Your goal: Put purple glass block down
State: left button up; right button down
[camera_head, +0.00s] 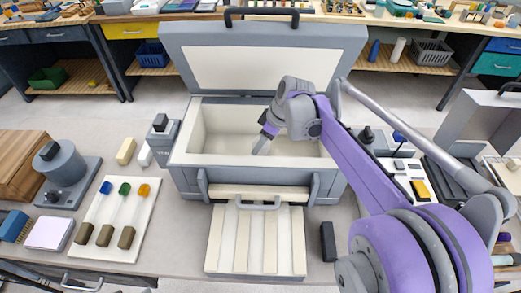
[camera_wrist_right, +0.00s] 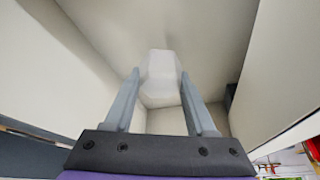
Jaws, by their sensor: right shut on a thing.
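My right gripper (camera_head: 264,143) reaches down into the open grey chest (camera_head: 182,146) with cream inner walls. In the right wrist view, the gripper (camera_wrist_right: 160,92) is shut on a pale, whitish faceted block (camera_wrist_right: 160,68), which sits between the two grey fingers. The block looks near white here, and no purple shows on it. Whether it touches the chest floor I cannot tell. In the head view the block is hidden or too small to make out. My left gripper is not in view.
The chest's lid (camera_head: 262,68) stands open behind it. A ribbed cream panel (camera_head: 256,240) lies in front. At left are a white board (camera_head: 117,215) with coloured-tipped rods and a grey device (camera_head: 62,170). A black block (camera_head: 328,241) stands right of the panel.

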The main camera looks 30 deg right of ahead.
jog(key=shift+w+f, duration=0.1)
jog(key=shift+f, duration=1.6)
jog(key=shift+f, duration=0.1)
jog(key=shift+c, duration=1.1)
grip_release()
jog(key=v, duration=1.2)
jog(key=shift+p, duration=0.4)
